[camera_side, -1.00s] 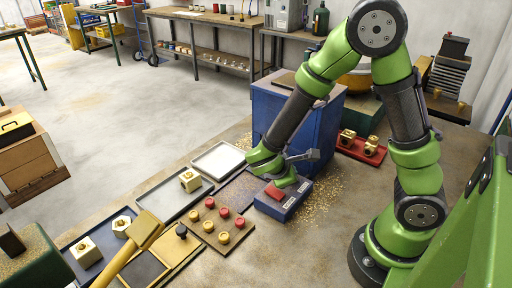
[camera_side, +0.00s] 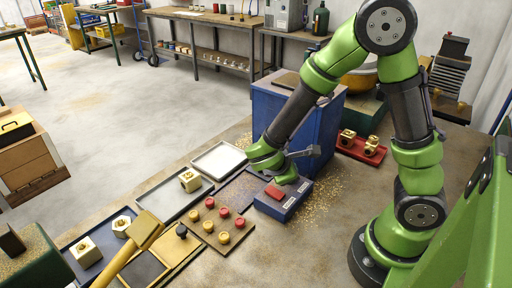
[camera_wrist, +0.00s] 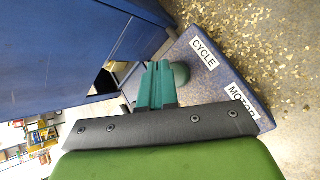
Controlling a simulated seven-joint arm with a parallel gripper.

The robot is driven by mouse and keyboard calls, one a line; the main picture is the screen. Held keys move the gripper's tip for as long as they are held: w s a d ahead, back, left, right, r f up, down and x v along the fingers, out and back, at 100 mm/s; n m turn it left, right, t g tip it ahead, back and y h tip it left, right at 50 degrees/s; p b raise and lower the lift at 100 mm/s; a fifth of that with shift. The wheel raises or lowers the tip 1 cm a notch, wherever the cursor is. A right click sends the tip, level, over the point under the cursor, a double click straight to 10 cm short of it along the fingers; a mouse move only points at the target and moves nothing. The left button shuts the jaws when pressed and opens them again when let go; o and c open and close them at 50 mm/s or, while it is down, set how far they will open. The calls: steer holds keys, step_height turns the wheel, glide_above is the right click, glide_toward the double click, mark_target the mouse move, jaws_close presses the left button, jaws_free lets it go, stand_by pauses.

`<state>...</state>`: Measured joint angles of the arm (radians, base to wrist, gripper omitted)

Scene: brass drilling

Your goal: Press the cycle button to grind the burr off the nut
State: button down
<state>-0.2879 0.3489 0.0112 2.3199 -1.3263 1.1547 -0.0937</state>
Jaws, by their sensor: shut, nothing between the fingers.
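The blue control box (camera_side: 290,205) sits on the bench with a red button (camera_side: 275,193) on its top. In the wrist view its labels read CYCLE (camera_wrist: 204,53) and MOTOR (camera_wrist: 241,98). A round green button (camera_wrist: 181,73) sits beside the CYCLE label, partly behind my fingers. My gripper (camera_wrist: 158,66) is shut and empty, its teal fingers beside the green button in that view. In the side view my gripper (camera_side: 287,178) is just above the far part of the box; contact cannot be told. I cannot tell which nut has the burr.
A blue cabinet (camera_side: 270,110) stands right behind the box. A red tray (camera_side: 350,151) with brass pieces is to the right. A brown board (camera_side: 222,224) with red and yellow knobs lies left, beside a grey tray (camera_side: 178,203) holding a brass piece. Shavings litter the bench.

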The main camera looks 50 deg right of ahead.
steer(key=shift+r, duration=0.3)
steer(key=shift+r, duration=2.4)
steer(key=shift+a+f, duration=0.1)
steer(key=s+a+r+m+t+y, duration=0.3)
steer(key=a+r+m+y, duration=0.1)
steer(key=r+m+y, duration=0.1)
steer(key=s+a+r+m+t+y, duration=0.3)
steer(key=r+m+y, duration=0.3)
steer(key=m, duration=0.3)
steer(key=shift+s+a+r, duration=0.15)
steer(key=shift+a+r, duration=0.65)
steer(key=shift+r, duration=0.1)
